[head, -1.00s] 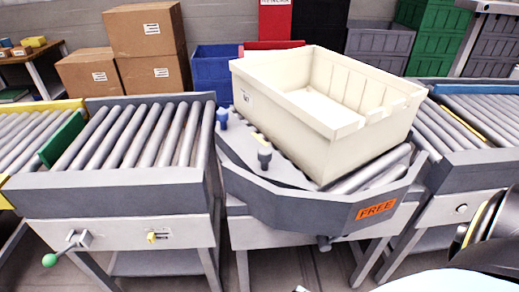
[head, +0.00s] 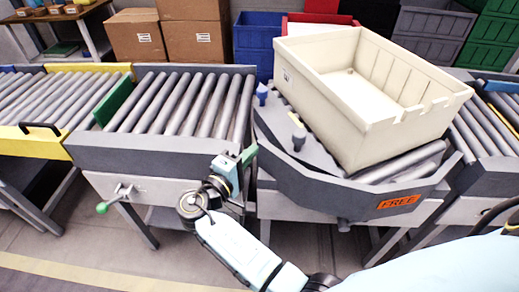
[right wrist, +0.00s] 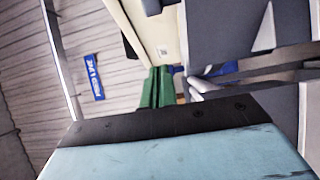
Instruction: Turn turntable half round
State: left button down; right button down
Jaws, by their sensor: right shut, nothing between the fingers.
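The turntable (head: 320,185) is a dark grey roller deck with an orange "FREE" label on its front edge. It stands askew between two roller conveyors. A cream crate (head: 400,140) sits on it, also at an angle, and looks empty where its inside shows. A blue peg (head: 262,92) and a grey peg (head: 298,138) stand up at its left side. My right gripper (head: 249,155) is just left of the turntable's front left corner, in front of the left conveyor's end. Its green fingers are together and empty in the right wrist view (right wrist: 157,88). My left gripper is not in view.
Another conveyor (head: 490,130) stands at the right. Cardboard boxes (head: 195,40) and blue bins (head: 258,45) stand behind. Floor in front is open at left.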

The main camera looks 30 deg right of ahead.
jog(key=d, duration=0.3)
jog(key=w+d, duration=0.1)
jog(key=d, duration=0.5)
jog(key=shift+w+d+p, duration=0.15)
jog(key=shift+w+p, duration=0.25)
jog(key=shift+s+d, duration=0.3)
jog(key=shift+s, duration=0.05)
jog(key=shift+s, duration=0.15)
